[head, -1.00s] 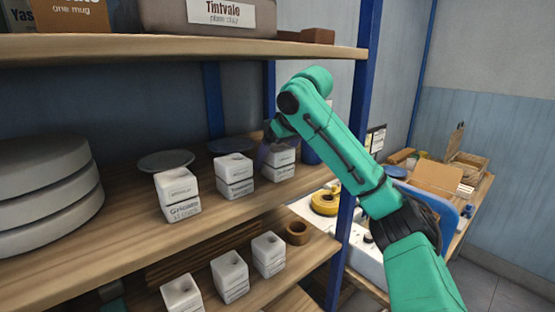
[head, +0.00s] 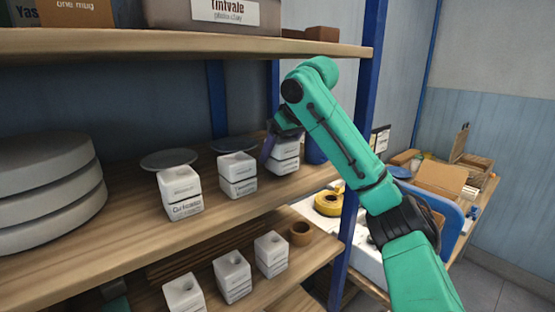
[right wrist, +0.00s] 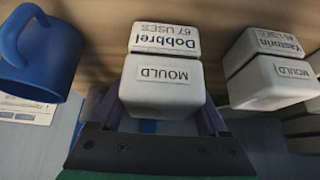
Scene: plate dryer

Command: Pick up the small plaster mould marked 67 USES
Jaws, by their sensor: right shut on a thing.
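In the head view this mould (head: 286,157) is at the right end of the row on the middle shelf, upright. My left gripper is not in view.
A blue mug (right wrist: 40,55) is on the other side. A blue shelf post (head: 362,130) and the upper shelf (head: 180,42) bound the space. More moulds stand below.

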